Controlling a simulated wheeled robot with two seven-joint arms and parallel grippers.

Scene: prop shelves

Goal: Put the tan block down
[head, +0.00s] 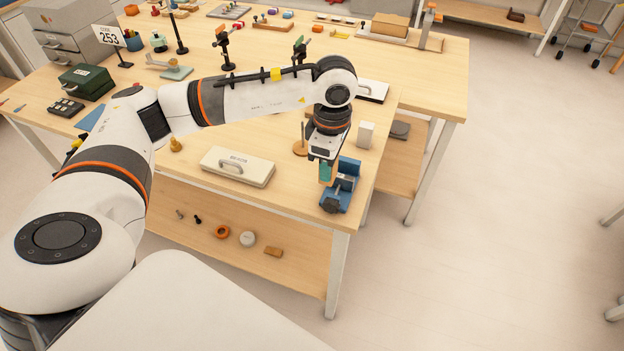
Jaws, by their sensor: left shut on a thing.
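My left gripper (325,172) reaches in from the left and points down at the front right corner of the near table. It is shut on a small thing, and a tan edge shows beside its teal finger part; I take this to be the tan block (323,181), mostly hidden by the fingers. The held piece is right beside a blue vise (343,192) at the table corner; I cannot tell if they touch. My right gripper is not in view.
A cream case with a handle (237,167) lies left of the gripper. A white upright box (366,134) and a wooden disc with a peg (300,148) stand behind. The lower shelf (200,240) holds several small items. Bare tabletop (300,185) lies between case and vise.

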